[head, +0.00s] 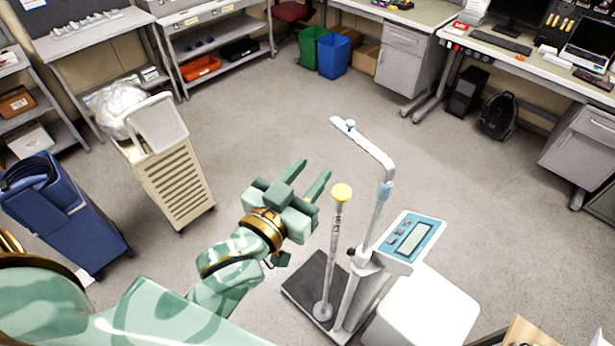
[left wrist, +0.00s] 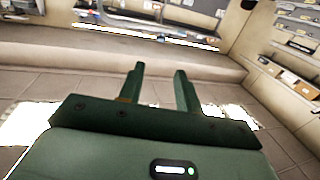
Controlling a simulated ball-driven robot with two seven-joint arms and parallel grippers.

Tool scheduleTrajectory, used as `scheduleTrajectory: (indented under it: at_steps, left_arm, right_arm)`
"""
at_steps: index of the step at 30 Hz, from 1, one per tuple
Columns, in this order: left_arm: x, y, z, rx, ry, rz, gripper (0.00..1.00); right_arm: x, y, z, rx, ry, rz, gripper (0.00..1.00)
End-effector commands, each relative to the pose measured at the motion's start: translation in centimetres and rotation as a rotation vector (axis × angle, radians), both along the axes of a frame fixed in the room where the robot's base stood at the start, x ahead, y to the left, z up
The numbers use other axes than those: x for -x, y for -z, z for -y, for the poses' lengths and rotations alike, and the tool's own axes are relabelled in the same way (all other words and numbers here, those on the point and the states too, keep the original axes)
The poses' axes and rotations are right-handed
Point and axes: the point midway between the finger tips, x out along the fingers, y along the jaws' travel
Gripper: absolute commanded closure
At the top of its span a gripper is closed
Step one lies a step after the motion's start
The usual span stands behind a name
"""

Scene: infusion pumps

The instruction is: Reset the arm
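My left arm comes in from the lower left in the head view. Its green gripper (head: 310,176) is raised in front of me over the floor, with its two fingers apart and nothing between them. In the left wrist view the left gripper (left wrist: 158,82) also shows two separate fingers with an empty gap. My right arm and right gripper are not in either view.
A medical scale (head: 410,238) with a tall post stands right of my left gripper, close to it. A beige cart (head: 172,180) and blue bin (head: 70,220) stand left. The floor beyond is clear.

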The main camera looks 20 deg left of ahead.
Motion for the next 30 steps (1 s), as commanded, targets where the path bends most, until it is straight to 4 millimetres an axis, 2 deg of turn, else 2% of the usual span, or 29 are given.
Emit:
scheduleTrajectory:
  at_steps: [16,17,20,22,23,24,26,27,29,30]
  left_arm:
    - [0.1,-0.1,0.1,-0.015,0.003,0.010,0.66]
    - [0.0,0.6,0.2,-0.020,0.006,-0.003,0.66]
    - [-0.4,4.9,0.8,-0.045,0.021,-0.079,0.66]
    - [-0.4,9.9,1.3,-0.072,0.036,-0.169,0.66]
    - [-0.3,12.6,1.4,-0.083,0.043,-0.209,0.66]
    - [0.1,16.4,1.6,-0.101,0.052,-0.268,0.66]
    - [0.9,22.2,1.6,-0.126,0.066,-0.355,0.66]
    - [1.7,25.9,1.6,-0.142,0.074,-0.411,0.66]
    - [3.1,31.4,1.4,-0.166,0.086,-0.496,0.66]
    - [4.2,35.0,1.2,-0.181,0.092,-0.552,0.66]
  right_arm:
    - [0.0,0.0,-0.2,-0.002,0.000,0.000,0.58]
    - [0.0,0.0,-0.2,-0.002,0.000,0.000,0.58]
    - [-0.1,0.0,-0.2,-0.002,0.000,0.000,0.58]
    - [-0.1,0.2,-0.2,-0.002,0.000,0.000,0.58]
    - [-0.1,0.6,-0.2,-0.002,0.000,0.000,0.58]
    - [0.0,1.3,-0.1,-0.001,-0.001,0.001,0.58]
    - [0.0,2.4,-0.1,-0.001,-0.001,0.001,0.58]
    - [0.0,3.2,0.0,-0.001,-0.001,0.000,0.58]
    - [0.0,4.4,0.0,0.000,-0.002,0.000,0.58]
    - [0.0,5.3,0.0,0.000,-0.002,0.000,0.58]
